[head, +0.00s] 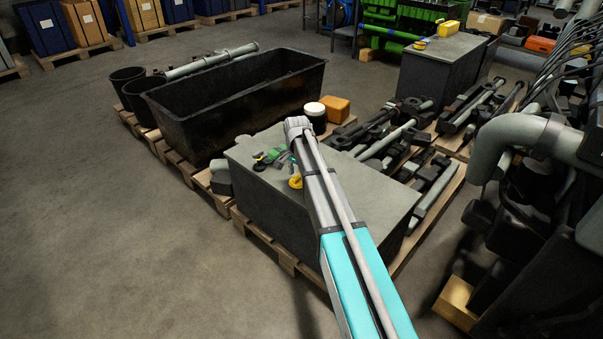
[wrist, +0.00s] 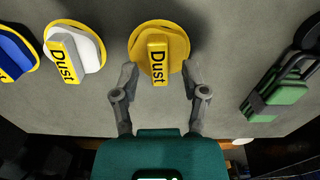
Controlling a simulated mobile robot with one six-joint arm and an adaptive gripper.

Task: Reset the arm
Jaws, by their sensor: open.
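My gripper (wrist: 159,76) is open in the wrist view, with one finger on each side of the near part of a yellow round cap (wrist: 173,38). The cap has a raised tab reading "Dust". I cannot tell whether the fingers touch it; nothing is clamped. My arm (head: 335,215) reaches over a grey block (head: 385,205) in the head view, and its end hides the gripper there. A yellow piece (head: 295,182) shows on the block just left of the arm.
A white-and-yellow "Dust" cap (wrist: 87,47), a blue-and-yellow one (wrist: 15,54) and a green-and-black part (wrist: 278,98) lie nearby. A black tub (head: 225,110) stands behind left; pallets of metal parts (head: 385,140) lie right. Floor at left (head: 90,200) is clear.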

